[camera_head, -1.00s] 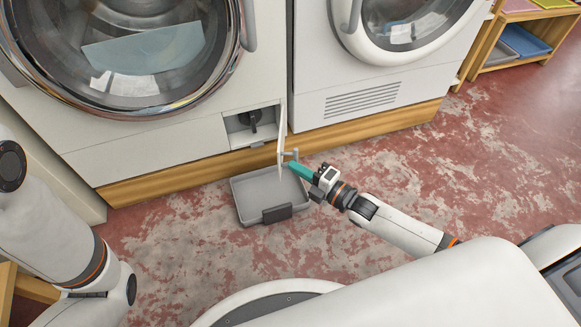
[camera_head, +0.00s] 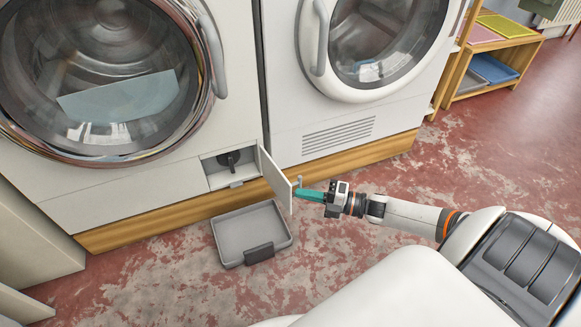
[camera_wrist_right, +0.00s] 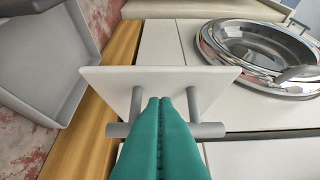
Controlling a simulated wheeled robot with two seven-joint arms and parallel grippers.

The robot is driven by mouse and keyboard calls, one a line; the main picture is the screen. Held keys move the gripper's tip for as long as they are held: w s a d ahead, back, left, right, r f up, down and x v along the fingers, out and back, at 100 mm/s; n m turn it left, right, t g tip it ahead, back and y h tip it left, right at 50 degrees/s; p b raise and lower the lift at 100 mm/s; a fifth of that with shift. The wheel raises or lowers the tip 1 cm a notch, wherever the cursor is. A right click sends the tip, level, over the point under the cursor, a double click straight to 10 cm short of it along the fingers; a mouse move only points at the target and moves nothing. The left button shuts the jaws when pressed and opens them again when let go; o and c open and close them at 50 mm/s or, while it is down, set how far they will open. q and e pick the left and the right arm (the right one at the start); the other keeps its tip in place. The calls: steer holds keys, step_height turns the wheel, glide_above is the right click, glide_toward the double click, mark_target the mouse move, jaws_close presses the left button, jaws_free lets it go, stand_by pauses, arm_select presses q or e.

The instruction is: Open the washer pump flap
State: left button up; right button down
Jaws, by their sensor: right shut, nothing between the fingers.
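The pump flap (camera_head: 274,178) is a small white panel at the bottom right of the left-hand washer. It stands swung out from its recess (camera_head: 229,162), inner face toward the head camera. A dark round pump cap (camera_head: 229,159) shows inside. My right gripper (camera_head: 298,193) is shut and empty at the flap's outer side, by its grey handle (camera_head: 299,181). In the right wrist view, its teal fingers (camera_wrist_right: 160,102) lie together between the two handle posts, crossing the handle bar (camera_wrist_right: 207,130). I cannot tell whether they press on the flap (camera_wrist_right: 100,80). My left gripper is out of view.
A grey tray (camera_head: 228,248) lies on the floor below the recess. A second machine (camera_head: 350,112) stands to the right, above a wooden plinth (camera_head: 345,157). A wooden shelf (camera_head: 455,85) is at the upper right. The red floor right of my arm is clear.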

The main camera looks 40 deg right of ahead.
steer(key=shift+w+d, duration=0.25)
steer(key=shift+d, duration=0.7)
